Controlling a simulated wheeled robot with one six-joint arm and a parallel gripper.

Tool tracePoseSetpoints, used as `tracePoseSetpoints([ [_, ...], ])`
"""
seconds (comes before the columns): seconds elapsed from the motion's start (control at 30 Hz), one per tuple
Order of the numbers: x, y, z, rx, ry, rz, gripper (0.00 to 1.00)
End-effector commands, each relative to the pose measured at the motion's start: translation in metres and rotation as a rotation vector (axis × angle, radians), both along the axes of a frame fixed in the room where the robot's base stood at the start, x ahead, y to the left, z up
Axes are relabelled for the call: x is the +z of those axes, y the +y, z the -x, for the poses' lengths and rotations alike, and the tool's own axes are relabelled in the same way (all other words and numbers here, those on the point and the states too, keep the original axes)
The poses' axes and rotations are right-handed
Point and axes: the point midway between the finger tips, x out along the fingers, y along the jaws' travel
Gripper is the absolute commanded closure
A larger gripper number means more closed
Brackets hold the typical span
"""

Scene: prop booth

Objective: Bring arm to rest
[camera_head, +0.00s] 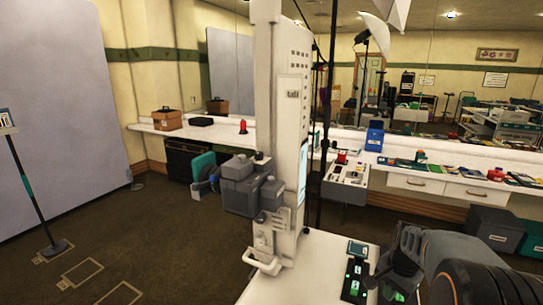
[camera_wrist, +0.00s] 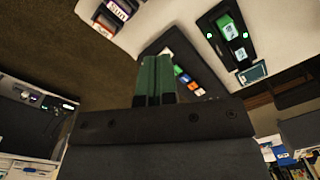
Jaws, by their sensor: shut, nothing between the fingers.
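My gripper (camera_wrist: 154,62) shows in the wrist view with its two green-faced fingers together and nothing between them. It hangs over or near the edge of a white surface (camera_wrist: 185,18), with brown floor at the left of that view. In the head view, my dark arm (camera_head: 455,265) is folded in at the lower right, beside the white top (camera_head: 318,262). My fingertips cannot be made out there.
A black panel with green cards (camera_head: 355,285) lies on the white top; it also shows in the wrist view (camera_wrist: 228,35). A tall white column (camera_head: 285,110) stands in the middle. A long white counter with several props (camera_head: 400,163) runs behind. Open carpet (camera_head: 150,240) lies at left.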

Motion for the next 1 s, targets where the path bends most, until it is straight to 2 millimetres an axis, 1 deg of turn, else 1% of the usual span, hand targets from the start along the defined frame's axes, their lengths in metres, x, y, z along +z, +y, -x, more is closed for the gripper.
tracePoseSetpoints([
  [0.03,0.009,0.020,0.014,0.153,-0.024,0.018,1.00],
  [0.1,0.016,0.043,0.032,0.348,-0.052,0.044,1.00],
  [0.2,0.024,0.072,0.056,0.581,-0.091,0.082,1.00],
  [0.3,0.029,0.096,0.079,0.754,-0.129,0.116,1.00],
  [0.4,0.034,0.115,0.098,0.859,-0.168,0.145,1.00],
  [0.5,0.038,0.128,0.111,0.910,-0.205,0.166,1.00],
  [0.6,0.045,0.139,0.118,0.946,-0.241,0.182,1.00],
  [0.8,0.059,0.150,0.120,0.987,-0.299,0.204,1.00],
  [1.0,0.059,0.153,0.120,0.995,-0.300,0.202,1.00],
])
